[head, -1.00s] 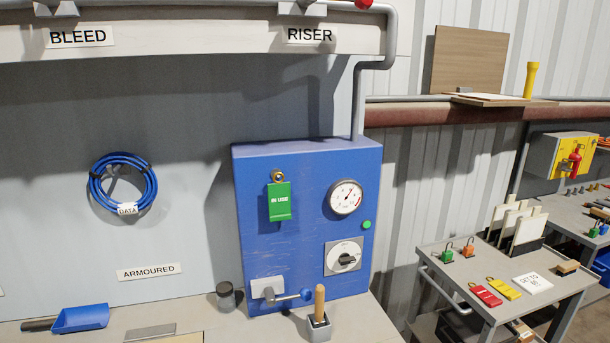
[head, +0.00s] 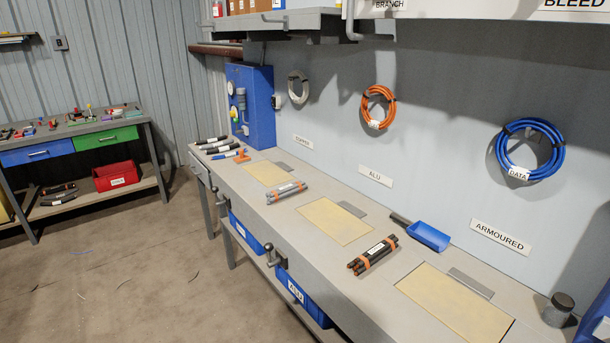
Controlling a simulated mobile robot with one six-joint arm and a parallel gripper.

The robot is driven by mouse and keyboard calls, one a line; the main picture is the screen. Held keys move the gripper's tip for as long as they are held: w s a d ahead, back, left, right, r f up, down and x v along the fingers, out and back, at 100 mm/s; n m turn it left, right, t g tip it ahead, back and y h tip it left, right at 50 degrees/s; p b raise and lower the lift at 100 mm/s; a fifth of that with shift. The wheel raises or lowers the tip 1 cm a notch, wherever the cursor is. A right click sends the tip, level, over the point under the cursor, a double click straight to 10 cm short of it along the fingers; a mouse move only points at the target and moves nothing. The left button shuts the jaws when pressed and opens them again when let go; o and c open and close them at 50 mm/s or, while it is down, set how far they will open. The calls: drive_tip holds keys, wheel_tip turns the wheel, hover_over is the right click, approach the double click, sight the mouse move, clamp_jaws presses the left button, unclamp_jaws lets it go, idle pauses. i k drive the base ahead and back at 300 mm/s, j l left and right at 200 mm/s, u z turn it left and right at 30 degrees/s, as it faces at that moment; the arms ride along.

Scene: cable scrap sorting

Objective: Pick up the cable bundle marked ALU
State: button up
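Two cable bundles lie on the long grey bench. One is a grey bundle (head: 286,192) with orange bands and a small white label, at mid-bench. The other is a dark bundle (head: 373,256) with orange bands and a white label, nearer to me. Both labels are too small to read for certain. A wall sign reading ALU (head: 375,176) is behind the bench, above and between the two bundles. My gripper is not in view.
Tan panels (head: 335,221) are set into the bench top. A blue scoop (head: 428,236) and dark jar (head: 558,309) stand towards the wall. Vises (head: 274,256) stick out from the front edge. A side bench (head: 75,130) stands at left. The floor (head: 130,260) between is mostly clear.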

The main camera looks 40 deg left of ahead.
sight(280, 193)
drive_tip(key=u, duration=1.2)
drive_tip(key=i+j, duration=0.95)
